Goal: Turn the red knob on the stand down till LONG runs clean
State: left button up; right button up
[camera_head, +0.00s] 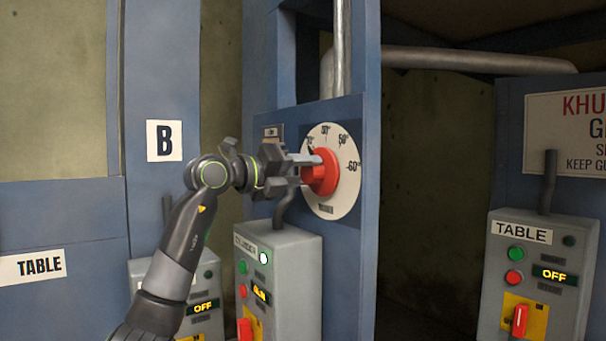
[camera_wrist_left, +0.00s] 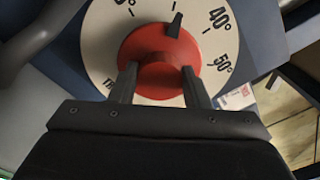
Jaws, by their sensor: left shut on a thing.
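The red knob (camera_head: 320,172) sits in the middle of a round cream dial (camera_head: 345,190) marked in degrees, on a blue stand post (camera_head: 368,120). My left gripper (camera_head: 306,168) comes in from the left and is shut on the knob. In the left wrist view, its two fingers (camera_wrist_left: 158,82) straddle the lower part of the red knob (camera_wrist_left: 160,48). The knob's black pointer (camera_wrist_left: 174,25) points up at the dial (camera_wrist_left: 95,40), left of the 40° mark. No label reading LONG is legible. My right gripper is not in view.
Below the dial stands a grey control box (camera_head: 285,260) with a lit white lamp and a yellow display that seems to read RUN. A TABLE box (camera_head: 540,270) at right shows OFF. Another box (camera_head: 205,290) behind my left arm shows OFF. A dark opening lies right of the post.

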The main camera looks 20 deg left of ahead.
pick_arm(q)
jog(key=shift+n, duration=0.5)
jog(key=o, duration=1)
jog(key=shift+c, duration=0.2)
jog(key=shift+s+a, duration=0.15)
jog(key=shift+a, duration=0.05)
jog(key=b+v, duration=0.7)
jog(key=v, duration=1)
jog(key=shift+b, duration=0.35)
